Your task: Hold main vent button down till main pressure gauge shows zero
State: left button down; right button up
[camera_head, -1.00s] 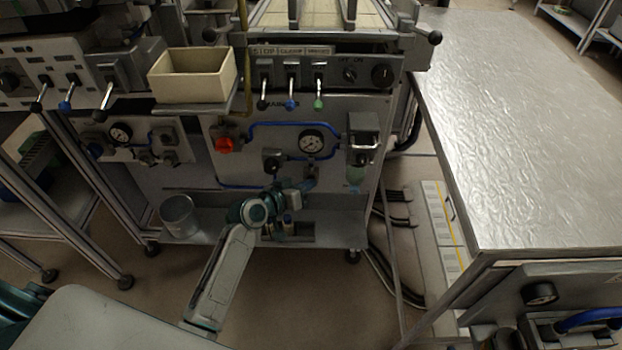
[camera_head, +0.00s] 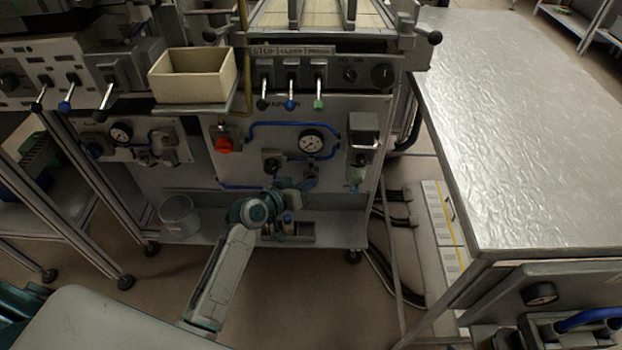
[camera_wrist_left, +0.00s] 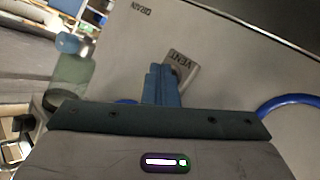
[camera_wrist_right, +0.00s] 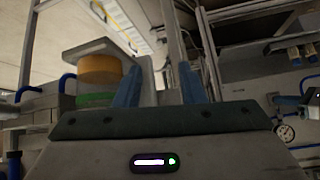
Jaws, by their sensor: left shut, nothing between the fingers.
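The main pressure gauge (camera_head: 311,141) is a round white dial on the grey front panel, beside blue piping. Its needle is too small to read. My left gripper (camera_head: 309,184) is below the gauge at the panel. In the left wrist view its blue fingers (camera_wrist_left: 164,84) are together and empty, with tips at a plate marked VENT (camera_wrist_left: 184,66). The vent button itself is hidden behind the fingers, so I cannot tell whether it is pressed. My right gripper (camera_wrist_right: 160,90) has its fingers apart with nothing between them; it does not show in the head view.
A red knob (camera_head: 223,145) is left of the gauge. A second, smaller gauge (camera_head: 121,132) is on the left panel. A cream bin (camera_head: 193,77) sits above, and levers (camera_head: 290,103) line the upper panel. A metal table (camera_head: 530,130) stands right. A bucket (camera_head: 179,215) is on the lower shelf.

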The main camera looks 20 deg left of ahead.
pick_arm(q)
jog(key=shift+s, duration=0.1)
jog(key=shift+s+d, duration=0.2)
jog(key=shift+s, duration=0.5)
jog(key=shift+s+d+p, duration=0.25)
jog(key=shift+s, duration=0.55)
jog(key=shift+s+d+p, duration=0.2)
jog(key=shift+s+p, duration=0.05)
jog(key=shift+s, duration=0.55)
jog(key=shift+s+d+p, duration=0.25)
jog(key=shift+s, duration=0.55)
